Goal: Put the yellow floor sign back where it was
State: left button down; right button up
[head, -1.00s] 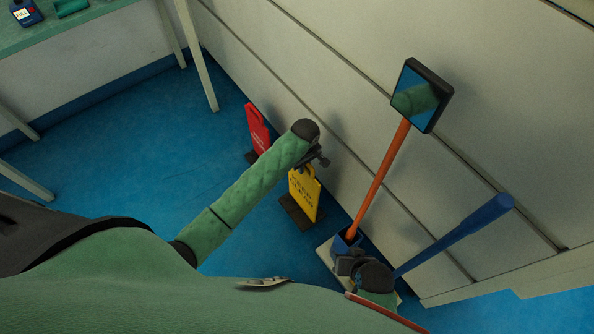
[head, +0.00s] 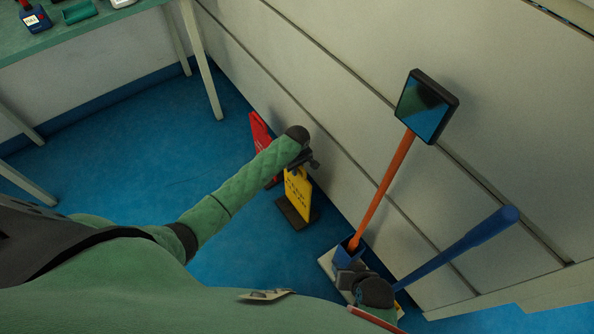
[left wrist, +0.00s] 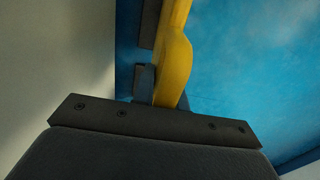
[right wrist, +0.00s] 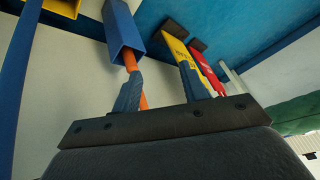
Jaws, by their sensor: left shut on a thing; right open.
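The yellow floor sign (head: 298,197) is upright on its dark base (head: 293,213), beside the wall and just in front of the red sign (head: 261,133). My left gripper (head: 306,163) is shut on its top. In the left wrist view the yellow top (left wrist: 174,60) passes between the fingers. I cannot tell whether the base touches the floor. The yellow sign also shows in the right wrist view (right wrist: 178,48). My right gripper (right wrist: 160,88) is open and empty, close to the orange handle.
A mirror (head: 427,107) on an orange pole (head: 384,190) stands in a blue holder (head: 347,250) at the right. A blue handle (head: 460,246) leans beside it. The wall runs along the right. A green table (head: 100,28) stands at upper left. Blue floor left of the signs is clear.

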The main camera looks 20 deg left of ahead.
pick_arm(q)
jog(key=shift+f, duration=0.6)
jog(key=c, duration=1.4)
grip_release()
notch_tip(320, 180, up, 4)
jog(key=shift+f, duration=0.15)
notch_tip(320, 180, up, 7)
jog(key=shift+r, duration=0.55)
jog(key=s+d+f+m+t+h, duration=0.1)
jog(key=s+d+f+m, duration=0.15)
jog(key=s, duration=0.25)
jog(key=s+d+f+m, duration=0.2)
jog(key=s+d, duration=0.2)
jog(key=s, duration=0.1)
jog(key=s+d+r+m+t+h, duration=0.1)
jog(key=s+d+r+m+t, duration=0.1)
jog(key=s, duration=1)
jog(key=s+d+r+m+t+h, duration=0.2)
jog(key=s+d+m, duration=0.3)
jog(key=s, duration=0.6)
jog(key=shift+s+d+r+m, duration=0.15)
jog(key=shift+s+r+m, duration=0.3)
jog(key=shift+m, duration=0.3)
pick_arm(e)
notch_tip(320, 180, up, 2)
jog(key=shift+s, duration=0.1)
